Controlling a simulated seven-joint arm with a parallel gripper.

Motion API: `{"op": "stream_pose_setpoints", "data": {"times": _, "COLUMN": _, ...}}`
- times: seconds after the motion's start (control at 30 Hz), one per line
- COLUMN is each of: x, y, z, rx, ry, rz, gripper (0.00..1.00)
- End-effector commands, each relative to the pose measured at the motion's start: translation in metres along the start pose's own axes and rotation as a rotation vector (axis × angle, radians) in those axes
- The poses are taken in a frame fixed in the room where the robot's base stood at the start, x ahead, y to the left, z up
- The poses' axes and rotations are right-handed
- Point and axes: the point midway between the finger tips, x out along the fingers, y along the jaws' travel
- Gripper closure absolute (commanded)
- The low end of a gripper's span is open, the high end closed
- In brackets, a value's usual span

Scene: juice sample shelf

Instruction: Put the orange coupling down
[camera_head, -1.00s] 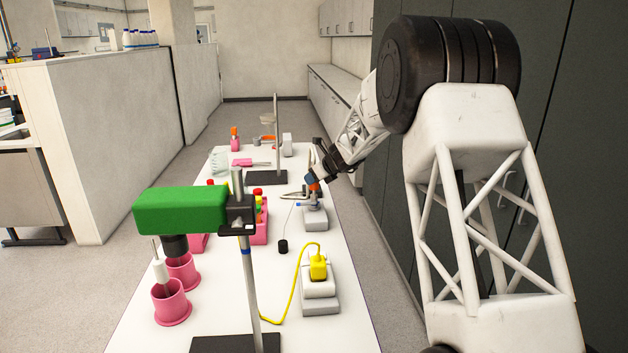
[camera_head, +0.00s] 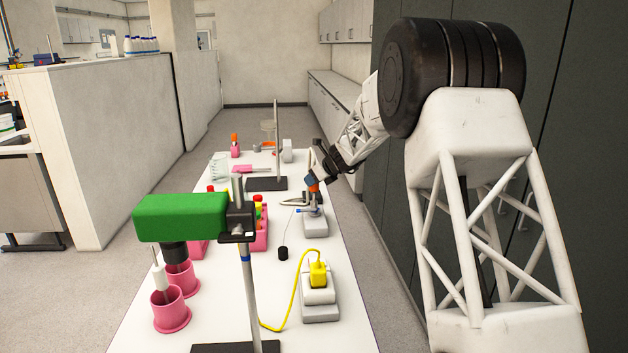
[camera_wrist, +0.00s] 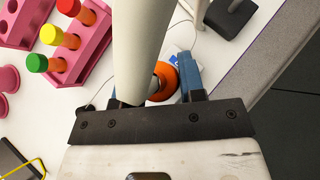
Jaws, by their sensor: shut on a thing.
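The orange coupling (camera_head: 314,187) is at my gripper (camera_head: 316,178), above a small grey stand with a blue part (camera_head: 315,211) near the table's right side. In the wrist view the coupling (camera_wrist: 164,82) shows as an orange ring. My gripper's blue finger (camera_wrist: 190,77) lies against its right side. A long pale tapered piece (camera_wrist: 143,40) covers the left part of the coupling and most of the other finger. My gripper is shut on the coupling. I cannot tell whether the coupling touches the stand below.
A yellow plug with its cable (camera_head: 318,273) sits on a grey block nearer on the table. A pink rack (camera_wrist: 72,50) holds capped tubes to the left. A retort stand (camera_head: 277,150) stands behind. A green-headed stirrer (camera_head: 180,217) and pink cups (camera_head: 171,310) are in the left foreground.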

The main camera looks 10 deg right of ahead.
Motion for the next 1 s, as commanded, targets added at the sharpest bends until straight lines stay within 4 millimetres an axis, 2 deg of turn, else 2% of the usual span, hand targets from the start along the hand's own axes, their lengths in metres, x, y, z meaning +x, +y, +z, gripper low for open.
{"op": "stream_pose_setpoints", "data": {"times": 0.27, "x": 0.0, "y": 0.005, "z": -0.002, "rx": 0.0, "ry": -0.001, "rz": 0.0, "gripper": 0.95}}
{"op": "stream_pose_setpoints", "data": {"times": 0.47, "x": 0.0, "y": 0.021, "z": -0.009, "rx": -0.001, "ry": -0.005, "rz": 0.002, "gripper": 0.95}}
{"op": "stream_pose_setpoints", "data": {"times": 0.67, "x": -0.002, "y": 0.05, "z": -0.022, "rx": -0.003, "ry": -0.012, "rz": 0.005, "gripper": 0.95}}
{"op": "stream_pose_setpoints", "data": {"times": 1.0, "x": -0.005, "y": 0.118, "z": -0.06, "rx": -0.002, "ry": -0.016, "rz": 0.008, "gripper": 0.95}}
